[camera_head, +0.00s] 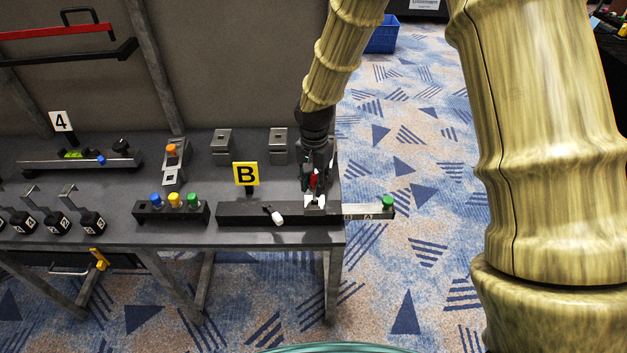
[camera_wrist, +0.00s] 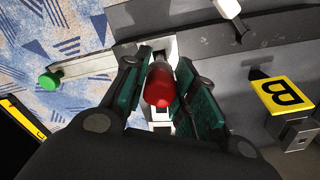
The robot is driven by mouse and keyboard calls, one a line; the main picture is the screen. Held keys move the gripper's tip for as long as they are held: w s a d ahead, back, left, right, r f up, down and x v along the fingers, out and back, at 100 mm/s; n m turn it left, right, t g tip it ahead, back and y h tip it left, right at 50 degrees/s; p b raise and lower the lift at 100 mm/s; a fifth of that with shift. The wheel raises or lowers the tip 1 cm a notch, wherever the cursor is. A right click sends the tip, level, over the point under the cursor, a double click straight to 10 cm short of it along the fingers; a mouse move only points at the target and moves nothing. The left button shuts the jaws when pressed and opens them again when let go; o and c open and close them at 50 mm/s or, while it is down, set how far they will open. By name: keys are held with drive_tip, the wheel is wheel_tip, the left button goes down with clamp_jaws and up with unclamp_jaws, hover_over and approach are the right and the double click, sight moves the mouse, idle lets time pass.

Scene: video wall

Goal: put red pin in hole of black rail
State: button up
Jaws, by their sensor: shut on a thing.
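My gripper (camera_head: 315,188) is over the right end of the black rail (camera_head: 245,214) at the front right of the table. Its green-padded fingers (camera_wrist: 166,92) are shut on the red pin (camera_wrist: 160,84), whose rounded red head faces the wrist camera. Only a sliver of red shows between the fingers in the head view. A metal bar (camera_head: 352,210) with a green knob (camera_head: 388,202) sticks out of the rail to the right. The fingers and pin hide the hole, so I cannot tell whether the pin's lower end is in it.
A lever with a white handle (camera_head: 277,218) is on the rail, left of my gripper. A yellow B sign (camera_head: 246,174) stands behind it. A block with blue, yellow and green knobs (camera_head: 147,211) is to the left. Metal blocks (camera_head: 278,145) stand farther back.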

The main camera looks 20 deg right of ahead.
sight(314, 203)
drive_tip(key=shift+f+b, duration=0.7)
drive_tip(key=shift+f, duration=2.05)
idle(0.8)
drive_tip(key=o, duration=1.1)
drive_tip(key=shift+o, duration=0.5)
drive_tip(key=o, duration=0.4)
drive_tip(key=shift+r, duration=0.1)
drive_tip(key=shift+r+p, duration=2.75)
drive_tip(key=shift+r, duration=0.65)
